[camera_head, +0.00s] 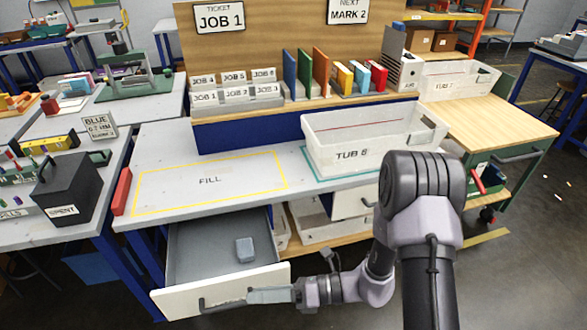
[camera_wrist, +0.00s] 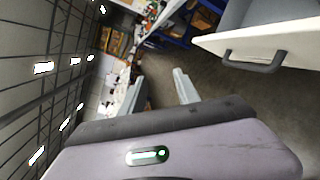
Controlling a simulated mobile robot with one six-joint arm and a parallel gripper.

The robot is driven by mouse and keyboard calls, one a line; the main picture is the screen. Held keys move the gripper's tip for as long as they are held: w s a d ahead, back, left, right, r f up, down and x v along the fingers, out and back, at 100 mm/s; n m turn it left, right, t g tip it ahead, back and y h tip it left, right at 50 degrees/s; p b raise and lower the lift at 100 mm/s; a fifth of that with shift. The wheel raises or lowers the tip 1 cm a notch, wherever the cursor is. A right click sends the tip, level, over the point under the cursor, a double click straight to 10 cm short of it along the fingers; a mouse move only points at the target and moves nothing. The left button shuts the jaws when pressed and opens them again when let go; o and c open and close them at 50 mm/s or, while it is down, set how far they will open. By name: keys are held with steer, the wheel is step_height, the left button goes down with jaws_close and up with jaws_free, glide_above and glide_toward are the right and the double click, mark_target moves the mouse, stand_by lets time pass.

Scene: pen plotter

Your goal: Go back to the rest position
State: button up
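My gripper (camera_head: 252,297) is low at the front of the pulled-out drawer (camera_head: 200,295), with the pale fingers pointing left in the head view. They overlap the right end of the dark drawer handle (camera_head: 215,304) there. In the wrist view the two fingers of my gripper (camera_wrist: 156,75) stand apart with nothing between them. The drawer handle (camera_wrist: 254,65) shows to their right, clear of them. My arm is stretched down and forward, not folded. A small grey-blue block (camera_head: 245,250) lies inside the open drawer.
The bench top above has an empty yellow FILL outline (camera_head: 210,182) and a white tub marked TUB 8 (camera_head: 350,155). A black SPENT box (camera_head: 68,188) stands on the left bench. A green cart (camera_head: 505,160) is at right. Dark open floor (camera_head: 515,265) lies at the lower right.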

steer(key=s+d+r+n+g+h, duration=0.1)
steer(key=s+d+r+n+h, duration=0.25)
steer(key=r+n, duration=0.3)
steer(key=s+d+r+n+g+h, duration=0.1)
steer(key=s+d+r+n+h, duration=0.1)
steer(key=s+r+n+h, duration=0.35)
steer(key=d+r+n+t+h, duration=0.5)
steer(key=d+r+n+t, duration=0.3)
steer(key=d+r+n, duration=0.2)
steer(key=shift+s+d+n+h, duration=0.3)
steer(key=shift+s+d+n, duration=0.15)
steer(key=shift+d+n, duration=0.6)
